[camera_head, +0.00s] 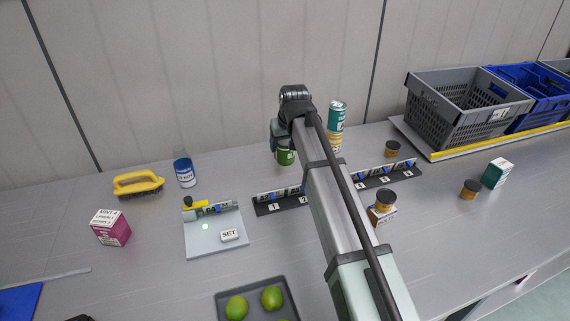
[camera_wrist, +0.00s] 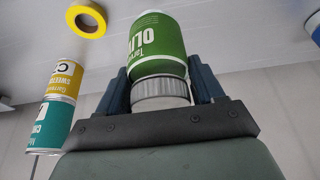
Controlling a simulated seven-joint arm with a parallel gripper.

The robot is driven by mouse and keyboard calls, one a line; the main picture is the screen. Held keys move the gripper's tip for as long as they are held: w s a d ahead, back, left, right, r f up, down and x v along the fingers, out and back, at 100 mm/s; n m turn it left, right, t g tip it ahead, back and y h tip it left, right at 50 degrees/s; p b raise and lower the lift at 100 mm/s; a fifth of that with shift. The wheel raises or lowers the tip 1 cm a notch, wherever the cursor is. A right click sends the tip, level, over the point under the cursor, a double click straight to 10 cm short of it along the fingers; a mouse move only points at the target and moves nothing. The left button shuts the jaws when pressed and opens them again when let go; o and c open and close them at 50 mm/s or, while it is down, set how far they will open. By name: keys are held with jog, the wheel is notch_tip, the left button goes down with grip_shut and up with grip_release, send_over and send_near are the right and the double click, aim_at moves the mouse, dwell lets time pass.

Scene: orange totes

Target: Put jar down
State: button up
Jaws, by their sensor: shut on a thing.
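A green jar with a ribbed silver lid (camera_wrist: 160,45) is upside down in the wrist view, its base toward the table. My gripper (camera_wrist: 162,90) is shut on it, one dark blue finger at each side of the lid. In the head view the green jar (camera_head: 286,157) shows at the back middle of the table, below my gripper (camera_head: 283,141). My arm hides part of it there. The jar looks upright. I cannot tell whether its base touches the table.
A teal can on a yellow can (camera_head: 337,115) stands just right of the jar. A yellow tape ring (camera_wrist: 86,19) lies near it in the wrist view. Numbered rails (camera_head: 278,203) lie in front. A blue-white can (camera_head: 184,172) and yellow brush (camera_head: 138,183) stand left, with clear table between.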

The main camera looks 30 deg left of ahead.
aim_at(285, 160)
jog(key=shift+f, duration=3.3)
jog(key=shift+f, duration=0.15)
jog(key=o, duration=1.3)
jog(key=v, duration=1.2)
